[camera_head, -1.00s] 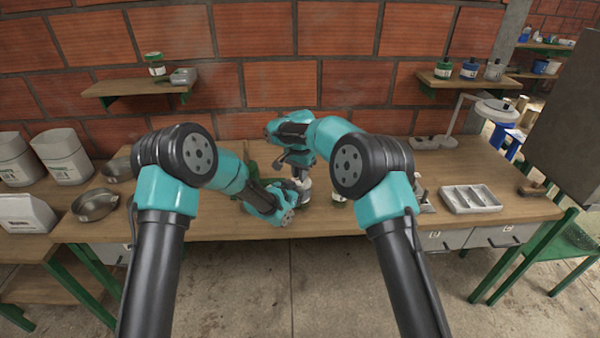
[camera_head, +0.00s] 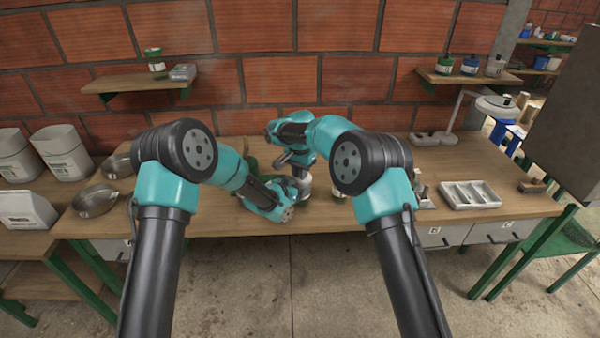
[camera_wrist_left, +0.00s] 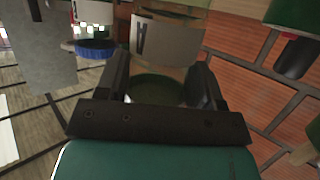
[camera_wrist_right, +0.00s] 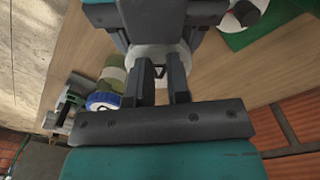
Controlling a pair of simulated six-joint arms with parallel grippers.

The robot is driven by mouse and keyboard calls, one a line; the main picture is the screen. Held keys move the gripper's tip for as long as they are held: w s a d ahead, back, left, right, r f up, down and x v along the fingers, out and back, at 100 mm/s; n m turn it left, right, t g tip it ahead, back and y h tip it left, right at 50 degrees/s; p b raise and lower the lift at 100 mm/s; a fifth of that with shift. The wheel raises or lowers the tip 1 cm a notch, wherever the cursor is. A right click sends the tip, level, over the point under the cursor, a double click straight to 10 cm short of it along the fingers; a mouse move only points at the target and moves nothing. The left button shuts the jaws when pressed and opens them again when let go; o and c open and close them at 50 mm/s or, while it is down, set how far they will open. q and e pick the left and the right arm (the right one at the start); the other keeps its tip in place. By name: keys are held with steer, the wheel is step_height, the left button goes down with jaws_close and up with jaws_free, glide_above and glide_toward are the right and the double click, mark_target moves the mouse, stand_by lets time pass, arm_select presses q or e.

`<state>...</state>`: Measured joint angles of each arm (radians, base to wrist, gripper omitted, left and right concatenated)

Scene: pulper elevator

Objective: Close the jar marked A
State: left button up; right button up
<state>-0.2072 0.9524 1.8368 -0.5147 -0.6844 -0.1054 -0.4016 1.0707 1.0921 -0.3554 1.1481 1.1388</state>
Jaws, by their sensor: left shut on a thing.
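The jar marked A (camera_wrist_left: 165,42) is between the fingers of my left gripper (camera_wrist_left: 165,85) in the left wrist view, its white label turned to the camera. My left gripper is shut on the jar. In the head view the jar's pale body (camera_head: 305,185) shows partly, at my left fingertips and below my right gripper (camera_head: 297,166). In the right wrist view the fingers of my right gripper (camera_wrist_right: 158,85) are close together over a pale round top (camera_wrist_right: 148,56). A small dark piece shows between them; I cannot tell whether they grip it.
A white sectioned tray (camera_head: 470,194) lies on the right of the wooden bench. A metal pan (camera_head: 95,201) stands on the left. Several jars, one with a blue lid (camera_head: 470,65), are on the right wall shelf. Another jar (camera_head: 338,197) is partly hidden behind my right arm.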

arm_select(q)
steer(key=shift+r, duration=0.1)
arm_select(e)
steer(key=shift+r, duration=1.95)
arm_select(q)
steer(key=o, duration=1.4)
steer(key=shift+c, duration=0.2)
steer(key=v, duration=1.7)
steer(key=shift+s, duration=0.15)
